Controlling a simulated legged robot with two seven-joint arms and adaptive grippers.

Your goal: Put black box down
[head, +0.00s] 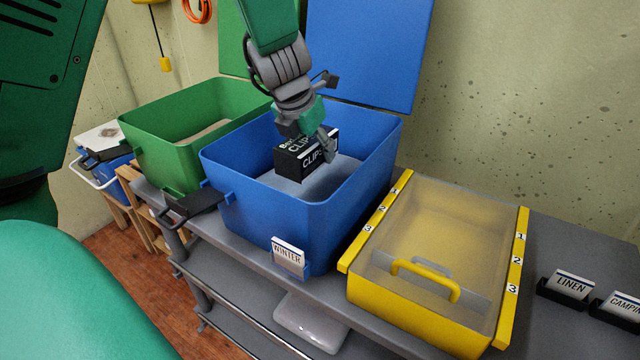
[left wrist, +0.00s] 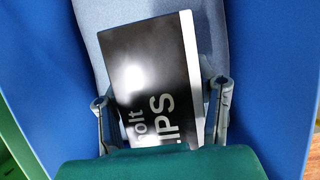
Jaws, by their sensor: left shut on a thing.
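The black box (head: 300,160) has white lettering that reads "CLIPS" and a white edge. My left gripper (head: 308,142) is shut on it and holds it inside the upper part of the open blue bin (head: 265,222). In the left wrist view the box (left wrist: 155,75) sits between the two fingers of the gripper (left wrist: 163,112). Grey material (head: 335,180) lies in the bin below the box. I cannot tell whether the box touches it. My right gripper is not in view.
A green bin (head: 165,160) stands left of the blue bin. A yellow-edged case with a clear lid (head: 440,230) stands to its right. A "WINTER" label (head: 288,252) is on the bin's front. Label holders (head: 566,288) sit on the grey bench at right.

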